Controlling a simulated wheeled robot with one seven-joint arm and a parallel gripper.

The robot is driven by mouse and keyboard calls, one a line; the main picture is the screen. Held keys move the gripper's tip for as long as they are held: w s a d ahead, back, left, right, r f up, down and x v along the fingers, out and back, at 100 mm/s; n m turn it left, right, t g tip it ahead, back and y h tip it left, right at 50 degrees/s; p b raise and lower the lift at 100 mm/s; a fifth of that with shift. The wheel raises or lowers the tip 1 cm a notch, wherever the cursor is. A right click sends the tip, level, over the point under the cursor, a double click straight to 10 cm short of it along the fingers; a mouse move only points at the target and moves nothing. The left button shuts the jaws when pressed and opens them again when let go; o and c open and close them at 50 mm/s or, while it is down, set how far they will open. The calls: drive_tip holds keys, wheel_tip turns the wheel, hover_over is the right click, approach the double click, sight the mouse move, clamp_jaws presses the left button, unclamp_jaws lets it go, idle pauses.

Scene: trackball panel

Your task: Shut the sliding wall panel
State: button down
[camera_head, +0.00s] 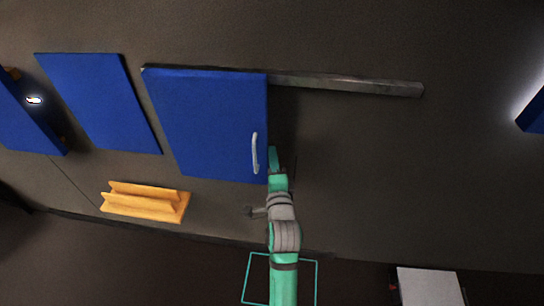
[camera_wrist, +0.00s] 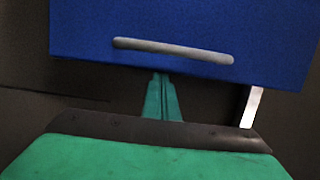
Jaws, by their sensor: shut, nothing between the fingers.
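The sliding wall panel is a blue board (camera_head: 212,120) hanging under a grey rail (camera_head: 350,86), at the rail's left part in the head view. A pale upright handle (camera_head: 255,153) is near its right edge. My green gripper (camera_head: 273,152) is just right of that edge, level with the handle. In the wrist view, the panel (camera_wrist: 200,22) fills the top, with the handle (camera_wrist: 172,50) lying across it. My gripper (camera_wrist: 161,76) is shut and empty, its tips at the panel's handle-side edge. I cannot tell whether they touch it.
A darker strip (camera_head: 283,120) shows right of the panel; I cannot tell whether it is an opening or shadow. Another blue board (camera_head: 98,100) and an orange ledge (camera_head: 145,203) are to the left. A white box (camera_head: 428,287) is at lower right. The wall under the rail's right part is clear.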

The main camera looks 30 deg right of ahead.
drive_tip(key=shift+w+a, duration=0.25)
drive_tip(key=shift+a, duration=0.2)
drive_tip(key=s, duration=1.2)
drive_tip(key=shift+d, duration=0.3)
